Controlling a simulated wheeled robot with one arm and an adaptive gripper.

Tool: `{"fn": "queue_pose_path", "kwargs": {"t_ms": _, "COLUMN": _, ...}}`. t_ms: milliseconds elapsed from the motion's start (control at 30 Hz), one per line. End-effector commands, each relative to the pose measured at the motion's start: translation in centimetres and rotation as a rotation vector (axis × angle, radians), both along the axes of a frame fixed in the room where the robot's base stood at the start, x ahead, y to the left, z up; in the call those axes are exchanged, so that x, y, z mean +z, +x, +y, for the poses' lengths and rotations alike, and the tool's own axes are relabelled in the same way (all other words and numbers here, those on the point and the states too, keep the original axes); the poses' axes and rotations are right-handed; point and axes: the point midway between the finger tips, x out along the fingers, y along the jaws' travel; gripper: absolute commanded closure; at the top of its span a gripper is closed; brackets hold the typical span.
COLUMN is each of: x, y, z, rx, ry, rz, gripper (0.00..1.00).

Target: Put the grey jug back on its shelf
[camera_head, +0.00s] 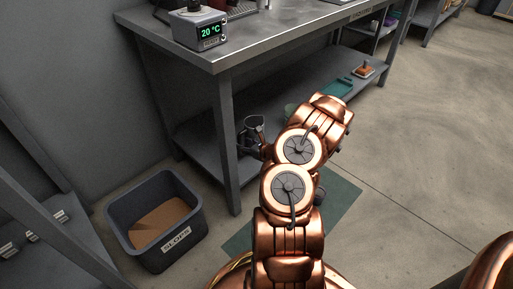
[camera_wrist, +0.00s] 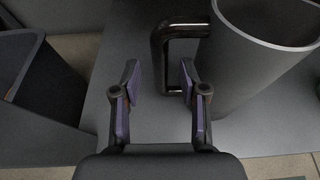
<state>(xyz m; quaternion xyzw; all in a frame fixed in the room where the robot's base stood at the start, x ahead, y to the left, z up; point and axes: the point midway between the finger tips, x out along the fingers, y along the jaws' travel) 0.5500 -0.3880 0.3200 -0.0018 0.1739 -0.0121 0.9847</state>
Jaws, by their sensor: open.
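The grey jug (camera_wrist: 262,62) stands upright on a grey surface at the right of the wrist view, its open rim towards me. Its dark handle (camera_wrist: 159,55) points left from the body. My gripper (camera_wrist: 158,78) is open and empty, with one finger left of the handle's upright bar and one to its right. I cannot tell how deep the handle sits between the fingers. In the head view the jug (camera_head: 254,122) shows small and dark on the table's lower shelf (camera_head: 200,140), partly hidden by my copper arm, which also hides most of the gripper.
A bin marked SLOPS (camera_head: 157,220) stands on the floor left of the table; its dark edge shows in the wrist view. A table leg (camera_head: 228,140) stands just left of the jug. A teal tray (camera_head: 338,87) and a small orange-topped item (camera_head: 363,70) lie further along the lower shelf.

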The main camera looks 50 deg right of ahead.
Motion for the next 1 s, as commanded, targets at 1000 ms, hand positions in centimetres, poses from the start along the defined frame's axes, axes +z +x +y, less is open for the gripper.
{"fn": "queue_pose_path", "kwargs": {"t_ms": 1000, "x": 2.9, "y": -7.9, "z": 0.2, "rx": -0.001, "ry": -0.001, "rz": -0.001, "gripper": 0.57}}
